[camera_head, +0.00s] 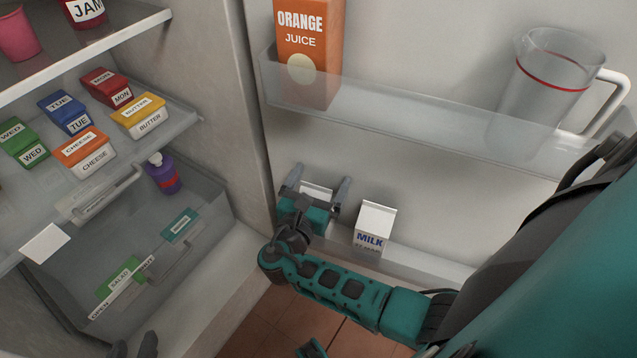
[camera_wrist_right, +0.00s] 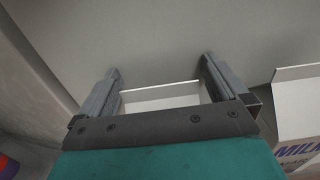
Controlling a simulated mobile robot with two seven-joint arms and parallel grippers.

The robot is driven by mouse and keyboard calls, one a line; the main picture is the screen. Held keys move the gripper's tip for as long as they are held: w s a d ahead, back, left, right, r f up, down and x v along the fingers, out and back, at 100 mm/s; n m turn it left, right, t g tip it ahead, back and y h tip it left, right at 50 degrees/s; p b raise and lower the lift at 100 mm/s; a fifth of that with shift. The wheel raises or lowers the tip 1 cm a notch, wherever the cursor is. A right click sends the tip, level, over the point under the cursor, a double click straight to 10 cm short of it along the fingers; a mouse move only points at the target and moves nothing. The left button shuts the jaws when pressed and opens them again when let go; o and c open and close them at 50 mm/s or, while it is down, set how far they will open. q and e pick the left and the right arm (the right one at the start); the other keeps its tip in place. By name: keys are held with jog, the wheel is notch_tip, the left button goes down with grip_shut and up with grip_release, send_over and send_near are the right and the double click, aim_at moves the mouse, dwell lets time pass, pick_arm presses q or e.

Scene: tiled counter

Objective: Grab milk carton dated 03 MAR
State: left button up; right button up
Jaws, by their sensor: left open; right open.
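A white milk carton (camera_head: 374,222) with a blue MILK label stands in the lower door shelf; its date ends in MAR, but the day is too small to read surely. It also shows at the right edge of the right wrist view (camera_wrist_right: 299,105). A second white carton (camera_head: 317,189) stands to its left, mostly hidden by my right gripper, its label unseen. My right gripper (camera_head: 317,187) is open, with its fingers on either side of this second carton, whose top (camera_wrist_right: 160,96) shows between them in the wrist view. My left gripper (camera_head: 134,346) is open and empty at the bottom left, partly cut off.
Above, the upper door shelf (camera_head: 420,125) holds an orange juice carton (camera_head: 309,45) and a clear pitcher (camera_head: 545,85). A clear drawer (camera_head: 205,215) sits below.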

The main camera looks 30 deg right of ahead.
jog(key=shift+c, duration=0.3)
jog(key=shift+r, duration=0.1)
grip_shut()
dwell(0.5)
